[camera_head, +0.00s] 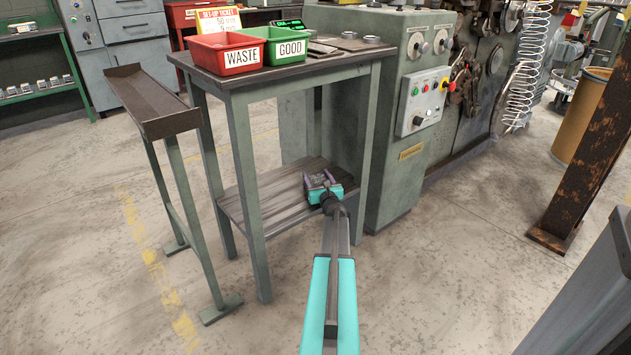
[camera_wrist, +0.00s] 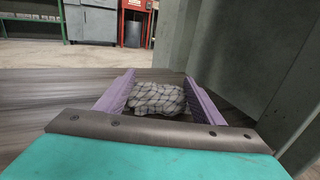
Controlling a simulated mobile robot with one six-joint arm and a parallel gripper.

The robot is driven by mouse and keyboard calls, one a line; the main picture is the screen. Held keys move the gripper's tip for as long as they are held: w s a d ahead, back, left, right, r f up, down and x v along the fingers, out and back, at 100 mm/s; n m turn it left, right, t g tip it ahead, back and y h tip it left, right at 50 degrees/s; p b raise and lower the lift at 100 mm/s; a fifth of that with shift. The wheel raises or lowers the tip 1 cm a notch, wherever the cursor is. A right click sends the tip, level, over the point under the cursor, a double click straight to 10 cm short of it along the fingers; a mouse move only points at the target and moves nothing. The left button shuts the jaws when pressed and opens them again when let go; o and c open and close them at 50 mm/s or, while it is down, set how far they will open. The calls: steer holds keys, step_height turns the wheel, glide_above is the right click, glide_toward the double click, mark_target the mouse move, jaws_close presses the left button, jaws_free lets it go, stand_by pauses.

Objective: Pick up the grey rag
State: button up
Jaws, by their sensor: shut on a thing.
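The grey rag (camera_wrist: 157,98) is a crumpled, pale grey bundle with a net-like pattern. In the wrist view it sits between the two purple fingers of my gripper (camera_wrist: 158,95), which are shut on it. In the head view my gripper (camera_head: 322,182) is at the lower shelf (camera_head: 265,200) of the green bench, near the shelf's right end. The rag is too small or hidden to make out clearly there. I cannot tell whether the rag still touches the shelf.
The bench top (camera_head: 300,67) above carries a red WASTE bin (camera_head: 225,55) and a green GOOD bin (camera_head: 284,46). Bench legs stand around the shelf. The coiler's green cabinet (camera_head: 405,140) is close on the right. A narrow stand (camera_head: 150,100) is at the left. Floor in front is clear.

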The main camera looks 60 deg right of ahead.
mark_target(317, 176)
steer(key=shift+r, duration=0.1)
steer(key=shift+r+p, duration=0.3)
steer(key=shift+r, duration=0.1)
step_height(317, 176, up, 3)
steer(key=shift+r+p, duration=0.1)
steer(key=shift+p, duration=0.7)
steer(key=s+p, duration=0.3)
steer(key=s, duration=1.3)
steer(key=shift+d+r+p, duration=0.2)
steer(key=shift+r+p, duration=0.2)
steer(key=shift+r, duration=0.05)
steer(key=shift+w, duration=0.1)
